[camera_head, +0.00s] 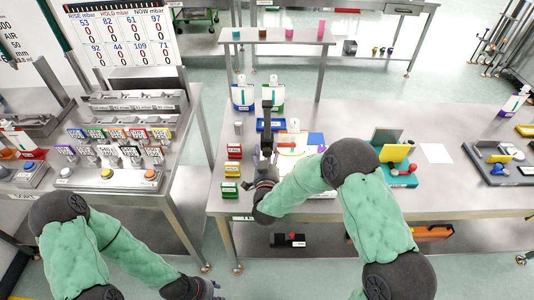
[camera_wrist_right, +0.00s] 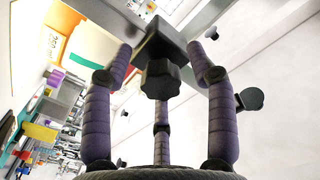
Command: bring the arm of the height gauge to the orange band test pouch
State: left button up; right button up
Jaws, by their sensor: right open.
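The height gauge (camera_head: 267,110) stands as a dark column on the middle table. In the right wrist view, its black knob (camera_wrist_right: 160,80) sits under a black block on a grey bar. My right gripper (camera_head: 266,160) is at the gauge. Its fingers (camera_wrist_right: 161,82) are spread, with the knob between them. A pale flat item with orange edging (camera_head: 290,145), which may be the orange band test pouch, lies just right of the gauge, partly hidden by my right arm. My left gripper (camera_head: 212,288) is low at the bottom edge, away from the gauge; its fingers are unclear.
White pouches with blue (camera_head: 242,97) and green (camera_head: 275,97) bands stand behind the gauge. Red, yellow and green boxes (camera_head: 232,168) line the table's left side. A teal stand (camera_head: 402,178) is on the right. The left table holds a rack of colour-banded cards (camera_head: 108,153).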

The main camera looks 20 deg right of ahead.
jog(key=c, duration=1)
jog(key=shift+f+b, duration=0.25)
jog(key=shift+b, duration=0.35)
jog(key=o, duration=1)
jog(key=shift+s, duration=0.1)
jog(key=v, duration=1.2)
jog(key=shift+r, duration=0.1)
